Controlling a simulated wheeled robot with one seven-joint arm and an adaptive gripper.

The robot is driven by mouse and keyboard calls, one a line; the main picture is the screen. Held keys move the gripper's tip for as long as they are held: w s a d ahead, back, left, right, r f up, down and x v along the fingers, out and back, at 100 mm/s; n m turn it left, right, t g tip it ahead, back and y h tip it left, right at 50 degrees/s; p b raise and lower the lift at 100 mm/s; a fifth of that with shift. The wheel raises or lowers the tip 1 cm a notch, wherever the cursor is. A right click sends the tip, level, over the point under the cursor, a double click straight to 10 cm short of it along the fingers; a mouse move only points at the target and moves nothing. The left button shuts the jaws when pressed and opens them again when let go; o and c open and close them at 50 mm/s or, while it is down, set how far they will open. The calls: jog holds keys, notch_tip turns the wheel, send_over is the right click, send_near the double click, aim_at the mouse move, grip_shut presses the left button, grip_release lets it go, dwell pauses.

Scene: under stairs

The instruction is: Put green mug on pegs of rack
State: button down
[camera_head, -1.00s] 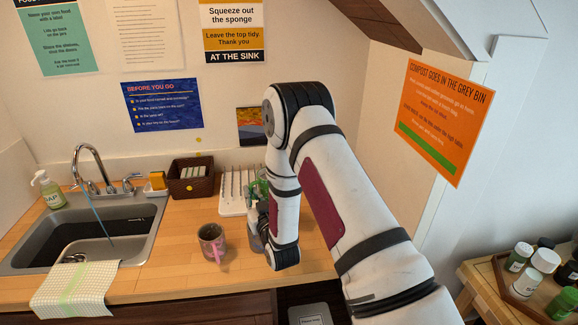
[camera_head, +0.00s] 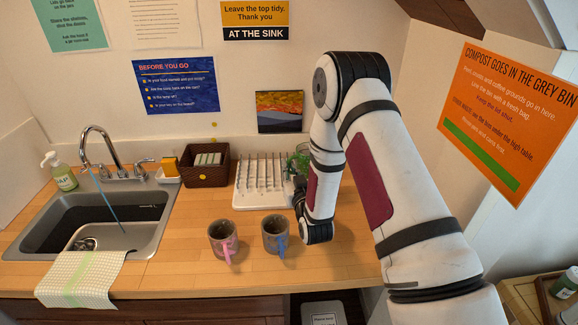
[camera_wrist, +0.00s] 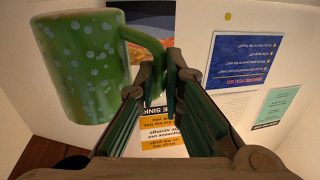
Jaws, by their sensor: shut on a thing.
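The green mug with pale speckles (camera_wrist: 85,65) fills the upper left of the wrist view. My gripper (camera_wrist: 163,80) is shut on its handle, which passes between the fingers. In the head view the green mug (camera_head: 301,160) shows only partly, at the right end of the rack and beside my arm. The white rack (camera_head: 247,200) has several upright pegs and stands on the counter against the back wall. I cannot tell whether the mug touches a peg.
Two grey mugs, one with a pink handle (camera_head: 223,241) and one with a blue handle (camera_head: 274,236), stand in front of the rack. A brown basket (camera_head: 205,166) is left of the rack. The sink (camera_head: 95,222) is further left. Bare counter (camera_head: 180,255) lies between sink and mugs.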

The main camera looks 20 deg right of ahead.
jog(key=w+f+b, duration=0.2)
jog(key=w+b, duration=1.2)
jog(key=b, duration=0.1)
notch_tip(320, 180, up, 5)
jog(key=w+n+g+y+b, duration=0.1)
jog(key=n+y+b, duration=0.35)
jog(key=y, duration=0.25)
jog(key=s+d+n+g+y, duration=0.2)
jog(key=s+n+g+y, duration=0.2)
jog(key=y, duration=0.2)
jog(key=shift+n, duration=0.25)
jog(key=f, duration=0.9)
jog(key=shift+s+a+f, duration=0.15)
jog(key=shift+s+a, duration=0.05)
jog(key=shift+s, duration=0.05)
jog(key=shift+f+b, duration=0.15)
jog(key=shift+b, duration=0.15)
jog(key=c, duration=1.7)
grip_release()
jog(key=shift+f, duration=0.1)
